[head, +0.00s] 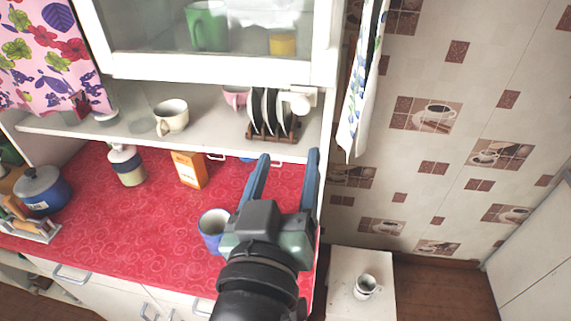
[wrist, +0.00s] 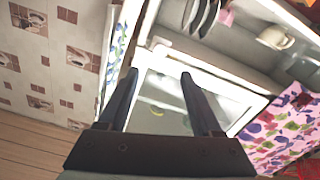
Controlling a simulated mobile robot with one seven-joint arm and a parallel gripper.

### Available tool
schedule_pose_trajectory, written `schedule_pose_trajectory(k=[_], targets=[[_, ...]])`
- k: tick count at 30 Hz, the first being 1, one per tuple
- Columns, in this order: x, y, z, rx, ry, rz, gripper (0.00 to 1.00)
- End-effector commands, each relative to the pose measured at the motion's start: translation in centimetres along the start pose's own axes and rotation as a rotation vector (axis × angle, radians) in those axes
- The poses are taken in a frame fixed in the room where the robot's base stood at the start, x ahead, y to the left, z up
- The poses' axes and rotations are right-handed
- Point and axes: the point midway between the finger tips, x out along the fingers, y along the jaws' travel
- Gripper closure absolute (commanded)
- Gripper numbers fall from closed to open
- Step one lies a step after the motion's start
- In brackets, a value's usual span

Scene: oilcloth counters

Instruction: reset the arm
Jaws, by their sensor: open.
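My gripper (head: 284,168) is open, with two blue-grey fingers spread apart and nothing between them. In the head view it is above the right end of the red counter (head: 110,222), in front of the shelf and close to the cupboard's right side. In the wrist view my gripper (wrist: 158,78) also shows empty fingers, with the glass cupboard door (wrist: 190,92) behind them. My arm comes up from the bottom of the head view and hides part of the counter's right end.
A blue mug (head: 212,228) stands just left of my gripper. An orange box (head: 188,170), a jar (head: 127,166) and a blue pot (head: 42,188) stand further left. A dish rack (head: 270,118) sits on the shelf. A small white stand (head: 345,262) holds a cup (head: 366,286) at right.

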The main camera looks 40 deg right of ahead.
Motion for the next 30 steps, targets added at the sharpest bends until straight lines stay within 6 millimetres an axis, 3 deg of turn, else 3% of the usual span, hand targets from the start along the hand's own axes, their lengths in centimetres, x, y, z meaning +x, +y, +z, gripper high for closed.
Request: schedule_pose_trajectory(k=[20,22,26,30], targets=[[-0.4,0.0,0.0,0.001,0.001,-0.001,0.34],[-0.4,-0.4,-0.7,0.012,0.018,-0.016,0.34],[-0.5,-2.7,-5.2,0.084,0.127,-0.116,0.34],[-2.5,-6.1,-14.1,0.227,0.344,-0.305,0.34]])
